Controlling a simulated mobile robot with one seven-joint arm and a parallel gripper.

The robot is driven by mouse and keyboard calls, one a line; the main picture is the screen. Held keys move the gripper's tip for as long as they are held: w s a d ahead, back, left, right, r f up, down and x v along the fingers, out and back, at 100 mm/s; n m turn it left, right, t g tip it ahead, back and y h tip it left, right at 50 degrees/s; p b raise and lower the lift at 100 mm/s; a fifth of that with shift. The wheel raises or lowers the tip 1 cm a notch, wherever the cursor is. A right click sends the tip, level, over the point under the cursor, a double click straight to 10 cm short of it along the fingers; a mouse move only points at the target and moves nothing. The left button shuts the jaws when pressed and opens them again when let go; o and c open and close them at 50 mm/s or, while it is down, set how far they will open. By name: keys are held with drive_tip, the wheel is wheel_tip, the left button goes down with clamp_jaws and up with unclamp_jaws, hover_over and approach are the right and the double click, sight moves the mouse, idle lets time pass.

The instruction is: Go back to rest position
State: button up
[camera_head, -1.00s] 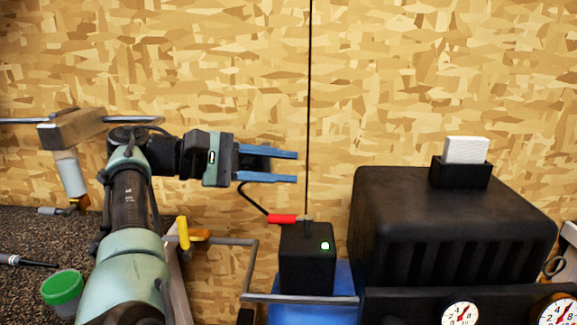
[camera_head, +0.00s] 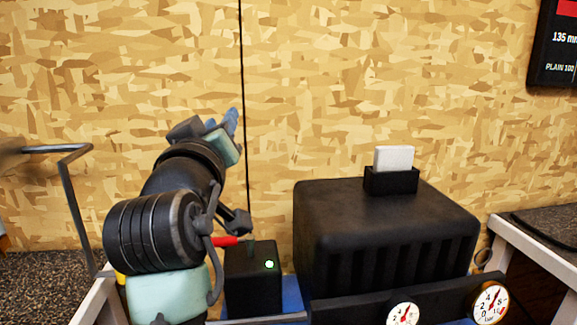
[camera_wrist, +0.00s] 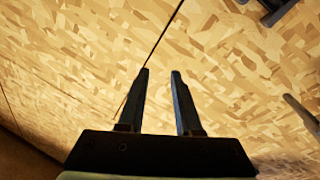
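My gripper (camera_head: 230,122) is raised in front of the wood-chip wall, left of the middle in the head view. Its blue fingers point up and away and are partly hidden behind its own body. In the wrist view my gripper (camera_wrist: 160,72) shows two dark fingers apart, with nothing between them but the wall behind. It is open and empty, clear of other objects.
A black box with a green light (camera_head: 253,285) stands just right of my arm, with a red-handled piece (camera_head: 225,241) beside it. A large black machine (camera_head: 385,230) with gauges fills the right, carrying a white block (camera_head: 394,158) in a holder.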

drive_tip(key=s+d+r+m+t, duration=0.2)
drive_tip(key=s+d+r+t, duration=0.15)
drive_tip(key=s, duration=0.45)
drive_tip(key=s+d+r+m+t+p, duration=0.1)
drive_tip(key=s+d+r+t, duration=0.15)
drive_tip(key=s+r, duration=0.35)
drive_tip(key=s+d+r+m+t, duration=0.2)
drive_tip(key=s+d+r, duration=0.15)
drive_tip(key=s, duration=0.55)
wheel_tip(320, 180, up, 16)
drive_tip(key=p, duration=1.6)
drive_tip(key=shift+w+d+p, duration=0.15)
drive_tip(key=shift+w+p, duration=0.15)
drive_tip(key=shift+w, duration=0.15)
drive_tip(key=shift+f, duration=0.15)
